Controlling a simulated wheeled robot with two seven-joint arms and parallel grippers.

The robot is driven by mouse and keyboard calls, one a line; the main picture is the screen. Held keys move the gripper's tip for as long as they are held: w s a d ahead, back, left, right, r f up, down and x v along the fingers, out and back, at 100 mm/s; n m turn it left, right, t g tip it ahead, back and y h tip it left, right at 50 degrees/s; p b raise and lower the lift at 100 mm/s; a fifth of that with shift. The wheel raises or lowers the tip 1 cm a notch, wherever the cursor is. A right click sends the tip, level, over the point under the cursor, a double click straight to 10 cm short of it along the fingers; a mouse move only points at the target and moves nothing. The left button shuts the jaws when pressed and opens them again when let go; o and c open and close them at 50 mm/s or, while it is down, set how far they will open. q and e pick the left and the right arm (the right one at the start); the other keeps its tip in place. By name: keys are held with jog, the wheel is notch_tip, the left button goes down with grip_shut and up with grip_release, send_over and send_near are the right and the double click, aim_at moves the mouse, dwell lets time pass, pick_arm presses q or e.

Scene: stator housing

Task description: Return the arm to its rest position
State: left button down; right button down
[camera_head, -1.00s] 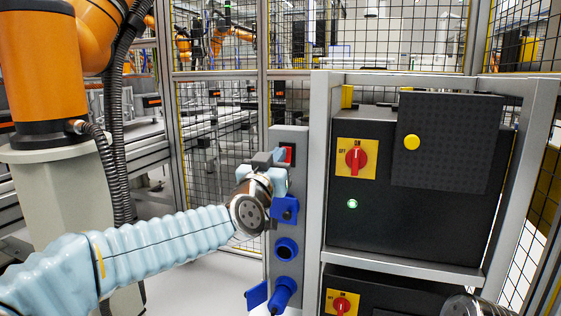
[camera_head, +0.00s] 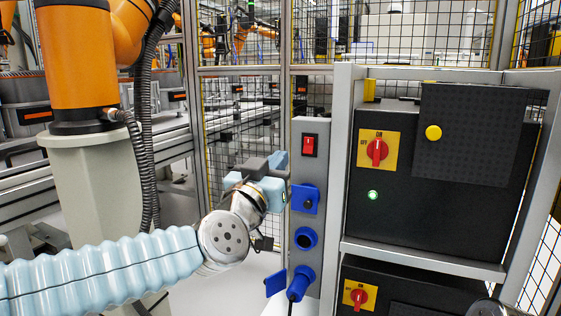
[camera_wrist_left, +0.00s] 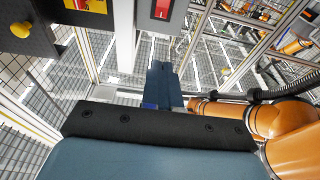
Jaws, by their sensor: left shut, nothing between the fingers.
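My left arm comes in from the left in the head view, covered in a light blue ribbed sleeve. Its left gripper (camera_head: 280,163) is shut and empty, just left of the grey post (camera_head: 313,132) and apart from the red switch (camera_head: 309,145) on it. In the left wrist view the blue fingers (camera_wrist_left: 163,84) lie together with nothing between them, and the red switch (camera_wrist_left: 162,9) shows at the top. My right gripper is not in view; only a small metallic part shows at the bottom right of the head view.
The post carries several blue sockets (camera_head: 306,238), one with a plug and cable. To its right stands a frame with a black cabinet (camera_head: 440,190), red knob (camera_head: 377,152) and yellow button (camera_head: 433,132). An orange robot (camera_head: 75,60) stands at left, before wire fencing.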

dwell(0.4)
pick_arm(q)
jog(key=w+f+g+y, duration=0.1)
jog(key=w+f+g, duration=0.15)
jog(key=f, duration=0.75)
jog(key=w+f+g, duration=0.2)
jog(key=w+f, duration=0.1)
jog(key=f, duration=0.6)
notch_tip(320, 180, down, 22)
jog(key=s+a+n+g+y, duration=0.1)
jog(key=s+a+g+y, duration=0.1)
jog(key=a+g, duration=0.15)
jog(key=s+a+f+n+g, duration=0.1)
jog(key=s+f+g, duration=0.3)
jog(key=f, duration=0.5)
jog(key=s+a+f+n+g, duration=0.1)
jog(key=s+f+g, duration=0.1)
jog(key=s+f, duration=0.6)
jog(key=s+a+f+n+g, duration=0.1)
jog(key=s+f+g, duration=0.3)
jog(key=s+f, duration=0.6)
jog(key=s+n, duration=0.1)
jog(key=s, duration=0.2)
jog(key=shift+s+f+g+h+p, duration=0.15)
jog(key=shift+s+g+h+p, duration=0.15)
jog(key=shift+s+g+p, duration=0.1)
